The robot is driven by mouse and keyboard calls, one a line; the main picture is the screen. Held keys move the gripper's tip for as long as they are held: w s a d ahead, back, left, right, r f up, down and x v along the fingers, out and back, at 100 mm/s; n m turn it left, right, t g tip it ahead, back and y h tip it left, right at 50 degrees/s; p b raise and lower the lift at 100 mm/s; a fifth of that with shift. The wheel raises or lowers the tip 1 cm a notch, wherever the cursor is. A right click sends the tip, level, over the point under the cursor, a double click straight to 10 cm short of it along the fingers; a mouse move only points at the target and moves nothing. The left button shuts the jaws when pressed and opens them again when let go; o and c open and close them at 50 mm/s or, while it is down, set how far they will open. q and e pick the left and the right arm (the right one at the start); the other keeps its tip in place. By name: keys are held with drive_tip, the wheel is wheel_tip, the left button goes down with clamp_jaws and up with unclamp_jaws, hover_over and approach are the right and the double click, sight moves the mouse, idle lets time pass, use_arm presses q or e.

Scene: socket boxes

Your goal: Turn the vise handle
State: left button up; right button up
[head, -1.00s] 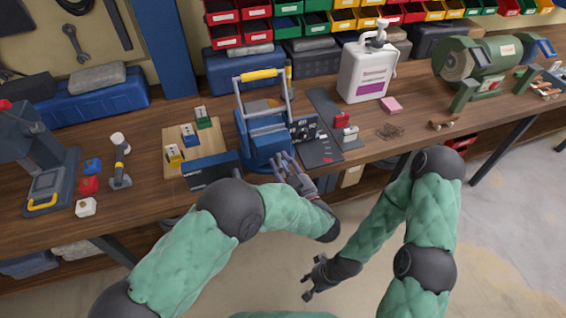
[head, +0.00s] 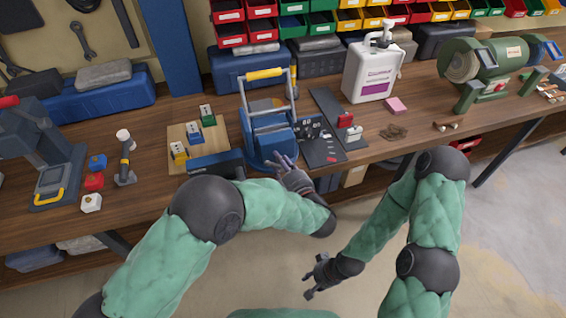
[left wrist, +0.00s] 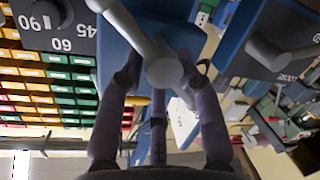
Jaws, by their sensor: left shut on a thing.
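The blue vise (head: 270,137) stands at the bench's front edge in the head view, with a frame and a yellow bar on top. My left gripper (head: 284,163) is at its front, low by the bench edge. In the left wrist view a grey vise handle (left wrist: 126,24) runs to a round end between the fingers of my left gripper (left wrist: 161,72), which is shut on it. In the head view the fingers hide the handle. My right gripper (head: 315,279) hangs in front of the bench, away from everything, and looks open and empty.
A dark panel with number marks (head: 306,128) stands right of the vise. The floor before the bench is clear.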

use_arm(q)
drive_tip(key=n, duration=0.1)
drive_tip(key=n+b, duration=0.1)
drive_tip(key=a+n+h+b, duration=0.1)
drive_tip(key=n, duration=0.1)
drive_tip(key=shift+s+f, duration=0.15)
drive_tip(key=shift+f, duration=0.25)
drive_tip(key=shift+s+a+f+n+h+b, duration=0.1)
drive_tip(key=shift+f+n+h+b, duration=0.2)
drive_tip(key=shift+n+b, duration=0.6)
drive_tip(key=shift+s+a+f+n+h+b, duration=0.15)
drive_tip(key=shift+n+h+b, duration=0.15)
drive_tip(key=shift+n+b, duration=0.55)
drive_tip(key=shift+d, duration=0.1)
drive_tip(key=o, duration=0.8)
drive_tip(key=shift+f, duration=0.1)
drive_tip(key=shift+o, duration=1.3)
drive_tip(key=shift+w, duration=0.25)
drive_tip(key=shift+d+r, duration=0.1)
drive_tip(key=shift+r, duration=0.15)
